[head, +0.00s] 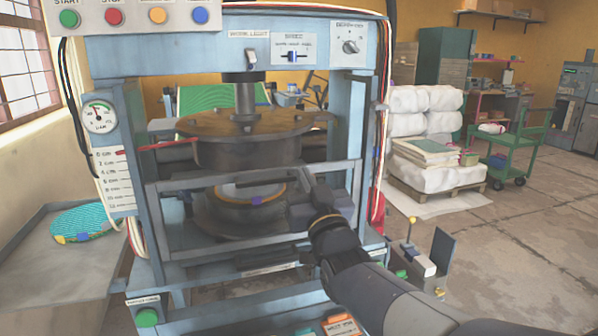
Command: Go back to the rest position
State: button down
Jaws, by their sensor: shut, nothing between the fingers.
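My gripper (294,207) is shut and empty, in front of the blue press (240,55), at the right part of the front guard frame (205,183). My arm reaches up to it from the lower right. Whether the gripper touches the guard frame, I cannot tell. Behind the frame, the round upper platen (245,125) hangs on its ram above a round lower mould (240,215). A blue patch shows on the lower mould. My gripper and the frame hide part of the mould.
A patterned teal plate (85,222) lies on a grey side table (62,265) at left. A pressure gauge (99,115) and coloured buttons (113,17) are on the press. A pallet of white sacks (455,178) and a green cart (510,150) stand at right, with open floor before them.

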jog(key=shift+v, duration=2.1)
jog(key=shift+r, duration=0.1)
jog(key=w+a, duration=0.2)
jog(key=w, duration=0.7)
jog(key=shift+a+f+b, duration=0.3)
jog(key=shift+f, duration=0.1)
jog(key=shift+w, duration=0.1)
